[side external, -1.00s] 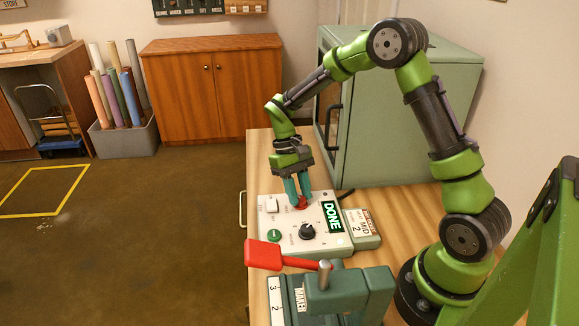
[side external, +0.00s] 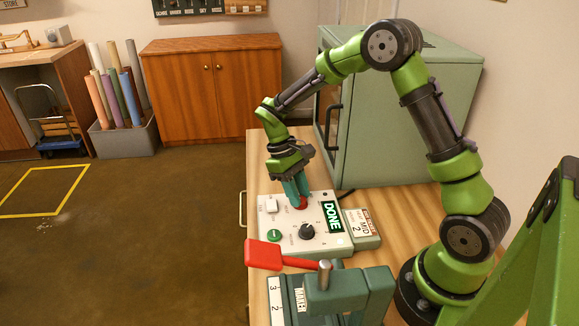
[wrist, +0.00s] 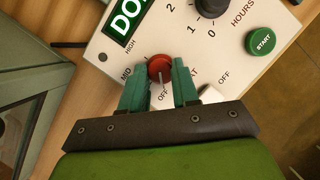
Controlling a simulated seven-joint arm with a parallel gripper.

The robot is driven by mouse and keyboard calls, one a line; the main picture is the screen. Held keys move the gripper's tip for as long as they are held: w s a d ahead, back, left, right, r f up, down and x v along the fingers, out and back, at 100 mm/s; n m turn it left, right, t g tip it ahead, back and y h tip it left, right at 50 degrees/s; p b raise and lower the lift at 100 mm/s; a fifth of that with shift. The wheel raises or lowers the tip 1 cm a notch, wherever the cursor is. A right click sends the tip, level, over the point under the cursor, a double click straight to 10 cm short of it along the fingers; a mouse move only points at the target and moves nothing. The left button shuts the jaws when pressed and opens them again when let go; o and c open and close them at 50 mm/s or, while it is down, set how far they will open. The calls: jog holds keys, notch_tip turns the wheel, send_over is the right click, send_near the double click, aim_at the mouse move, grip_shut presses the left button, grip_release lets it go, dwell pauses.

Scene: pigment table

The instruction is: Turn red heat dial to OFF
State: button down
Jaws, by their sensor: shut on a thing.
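The red heat dial (side external: 301,204) sits on the white control panel (side external: 322,239), beside the green DONE display (side external: 332,216). In the wrist view the dial (wrist: 160,67) is round, with a small pale mark on its lower side. HIGH and MID labels show at its left; an OFF label shows farther right, near a white switch. Lettering just below the dial is partly hidden by the fingers. My gripper (wrist: 160,84) has its teal fingers on either side of the dial, shut on it. In the side view my gripper (side external: 297,193) reaches down to the panel, tilted.
The panel also carries a black hours knob (side external: 307,231), a green START button (side external: 274,236) and a white switch (side external: 271,205). A green cabinet (side external: 400,110) is behind the panel.

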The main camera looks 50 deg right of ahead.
jog(key=c, duration=0.8)
grip_release()
jog(key=shift+c, duration=0.2)
jog(key=shift+r, duration=0.1)
jog(key=v, duration=1.6)
jog(key=shift+r, duration=0.4)
jog(key=shift+w, duration=0.1)
